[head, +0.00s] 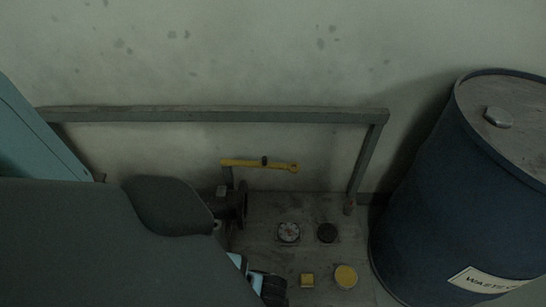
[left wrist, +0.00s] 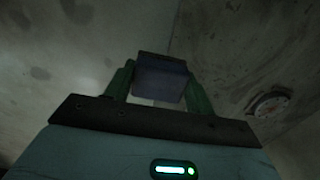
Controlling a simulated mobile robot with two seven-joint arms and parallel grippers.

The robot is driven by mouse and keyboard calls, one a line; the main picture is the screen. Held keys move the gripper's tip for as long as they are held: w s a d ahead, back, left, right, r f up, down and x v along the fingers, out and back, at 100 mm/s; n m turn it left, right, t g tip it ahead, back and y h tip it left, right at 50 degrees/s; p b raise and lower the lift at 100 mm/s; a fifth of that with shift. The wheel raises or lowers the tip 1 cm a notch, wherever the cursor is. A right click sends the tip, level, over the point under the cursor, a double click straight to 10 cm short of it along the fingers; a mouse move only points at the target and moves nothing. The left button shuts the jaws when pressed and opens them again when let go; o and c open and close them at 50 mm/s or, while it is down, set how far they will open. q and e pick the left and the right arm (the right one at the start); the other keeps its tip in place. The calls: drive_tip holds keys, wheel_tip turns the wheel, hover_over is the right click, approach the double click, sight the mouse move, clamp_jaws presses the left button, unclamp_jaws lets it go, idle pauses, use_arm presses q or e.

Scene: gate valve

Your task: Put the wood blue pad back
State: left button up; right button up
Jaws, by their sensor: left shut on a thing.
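In the left wrist view my left gripper (left wrist: 160,85) is shut on a small blue-grey block (left wrist: 162,77), which looks like the wood blue pad. Its two green fingers press on the block's left and right sides. In the head view part of my left gripper (head: 268,287) shows at the bottom, below the valve, with my dark arm covering much of the lower left. I cannot make out the pad clearly there. My right gripper is in neither view.
A valve with a yellow lever (head: 260,165) stands by a grey rail (head: 220,114). A round gauge (head: 289,233), a black disc (head: 327,233), a yellow block (head: 307,281) and a yellow round piece (head: 346,276) lie right of my gripper. A blue drum (head: 440,200) stands at right.

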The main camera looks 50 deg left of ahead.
use_arm(q)
drive_tip(key=w+a+b, duration=0.1)
drive_tip(key=a, duration=0.1)
drive_tip(key=w+a, duration=0.2)
drive_tip(key=w+a+f+b, duration=0.1)
drive_tip(key=w+a, duration=0.1)
drive_tip(key=shift+w+a+b, duration=0.25)
drive_tip(key=shift+a+b, duration=0.05)
drive_tip(key=shift+b, duration=0.05)
drive_tip(key=shift+w+a, duration=0.25)
drive_tip(key=shift+a, duration=0.05)
drive_tip(key=shift+w+a+b, duration=0.3)
drive_tip(key=shift+w+a, duration=0.05)
drive_tip(key=shift+a, duration=0.05)
wheel_tip(320, 180, down, 4)
drive_tip(key=b, duration=0.2)
drive_tip(key=shift+w+a+r+b, duration=0.1)
drive_tip(key=shift+r+b, duration=0.1)
drive_tip(key=shift+b, duration=0.15)
drive_tip(key=shift+r, duration=0.1)
drive_tip(key=o, duration=0.5)
drive_tip(key=shift+f, duration=0.2)
drive_tip(key=o, duration=0.5)
drive_tip(key=shift+c, duration=0.2)
